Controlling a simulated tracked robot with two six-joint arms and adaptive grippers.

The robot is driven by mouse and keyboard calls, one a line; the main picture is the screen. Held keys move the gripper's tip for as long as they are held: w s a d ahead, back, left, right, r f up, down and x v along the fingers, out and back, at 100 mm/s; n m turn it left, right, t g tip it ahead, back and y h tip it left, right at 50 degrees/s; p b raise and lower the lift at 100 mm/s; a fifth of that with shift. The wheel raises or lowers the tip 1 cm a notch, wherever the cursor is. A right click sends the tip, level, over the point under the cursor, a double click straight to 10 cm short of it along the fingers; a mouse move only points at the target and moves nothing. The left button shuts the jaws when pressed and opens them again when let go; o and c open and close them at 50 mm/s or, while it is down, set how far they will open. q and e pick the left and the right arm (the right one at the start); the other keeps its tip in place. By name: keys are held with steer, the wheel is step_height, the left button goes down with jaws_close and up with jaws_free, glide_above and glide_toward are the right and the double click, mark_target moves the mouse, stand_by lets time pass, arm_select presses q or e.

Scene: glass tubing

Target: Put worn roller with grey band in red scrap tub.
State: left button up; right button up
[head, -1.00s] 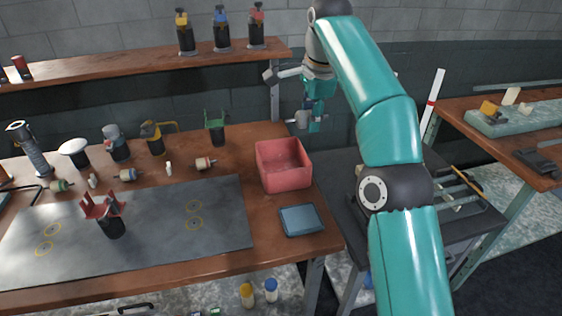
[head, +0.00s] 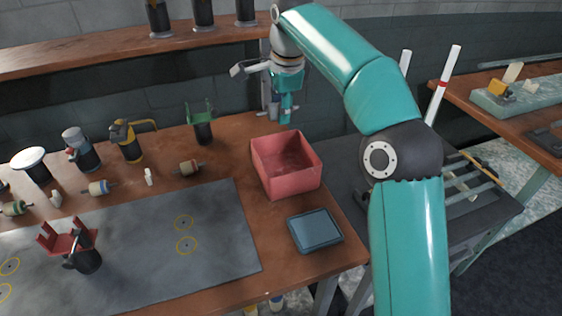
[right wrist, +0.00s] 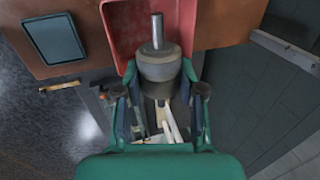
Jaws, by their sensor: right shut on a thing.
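The red scrap tub (head: 284,187) stands on the wooden bench in the head view, and its inside looks empty. My right gripper (head: 287,112) is raised behind the tub, with its fingers pointing down. It is shut on the worn roller with the grey band (right wrist: 160,66), which shows clearly in the right wrist view. That roller has a bare metal pin sticking out towards the red tub (right wrist: 200,22). In the head view the fingers hide most of the roller. My left gripper is out of view.
A blue-grey tray (head: 315,230) lies in front of the tub. Other rollers, such as one with an orange band (head: 188,167) and one with a blue band (head: 100,187), lie left. A green forked stand (head: 202,125) is left of the tub. A shelf (head: 120,54) runs behind.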

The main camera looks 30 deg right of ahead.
step_height(320, 180, down, 12)
steer(key=b, duration=0.2)
steer(key=shift+f+b, duration=0.25)
steer(key=shift+b, duration=0.1)
steer(key=shift+s, duration=0.1)
steer(key=shift+f+b, duration=0.4)
steer(key=shift+f, duration=0.15)
steer(key=shift+f, duration=0.1)
steer(key=o, duration=1.2)
